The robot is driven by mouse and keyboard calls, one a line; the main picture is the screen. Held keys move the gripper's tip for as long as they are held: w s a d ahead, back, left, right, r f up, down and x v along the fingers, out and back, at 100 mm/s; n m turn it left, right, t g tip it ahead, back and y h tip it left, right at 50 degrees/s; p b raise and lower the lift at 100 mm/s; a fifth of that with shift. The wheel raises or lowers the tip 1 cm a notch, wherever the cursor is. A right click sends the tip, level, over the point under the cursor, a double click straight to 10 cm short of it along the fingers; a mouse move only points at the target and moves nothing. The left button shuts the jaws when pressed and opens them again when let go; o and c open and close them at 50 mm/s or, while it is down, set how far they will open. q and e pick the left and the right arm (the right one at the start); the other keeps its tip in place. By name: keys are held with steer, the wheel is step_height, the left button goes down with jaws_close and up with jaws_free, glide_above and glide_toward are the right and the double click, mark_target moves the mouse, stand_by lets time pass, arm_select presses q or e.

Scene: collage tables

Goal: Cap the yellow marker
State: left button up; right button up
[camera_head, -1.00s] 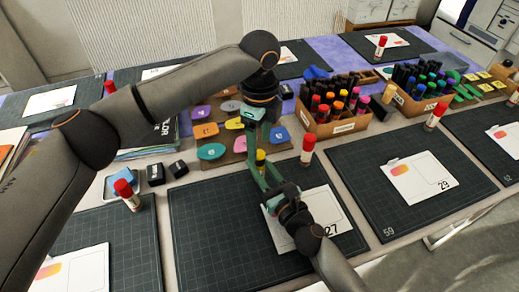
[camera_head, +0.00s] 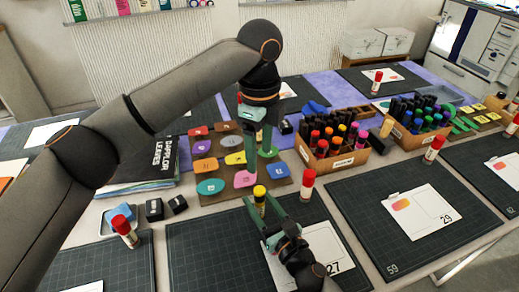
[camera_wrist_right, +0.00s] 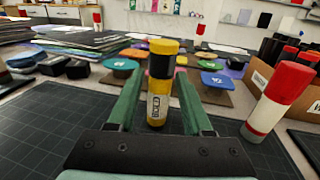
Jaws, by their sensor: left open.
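The yellow marker (camera_head: 260,201) stands upright at the back edge of the dark mat in front of me. In the right wrist view the marker (camera_wrist_right: 158,95) has a yellow top, a black band, a printed label and a yellow lower end. My right gripper (camera_head: 266,203) is open, its green fingers on either side of the marker. My left gripper (camera_head: 259,148) is open and empty, pointing down above the board of coloured pieces, behind the marker. I cannot make out a separate loose cap.
A red-and-white glue stick (camera_head: 307,185) stands close right of my right gripper. The board of coloured pieces (camera_head: 270,190) lies behind the marker. A wooden box of markers (camera_head: 343,161) stands to the right. Black blocks (camera_head: 154,210) and books (camera_head: 140,170) lie left.

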steer(key=shift+o, duration=1)
steer(key=shift+s, duration=0.1)
steer(key=b+v, duration=0.1)
steer(key=v, duration=0.9)
steer(key=shift+s+d, duration=0.25)
steer(key=shift+s, duration=0.1)
steer(key=shift+s+d+r, duration=0.1)
steer(key=shift+s+d, duration=0.25)
steer(key=shift+s, duration=0.3)
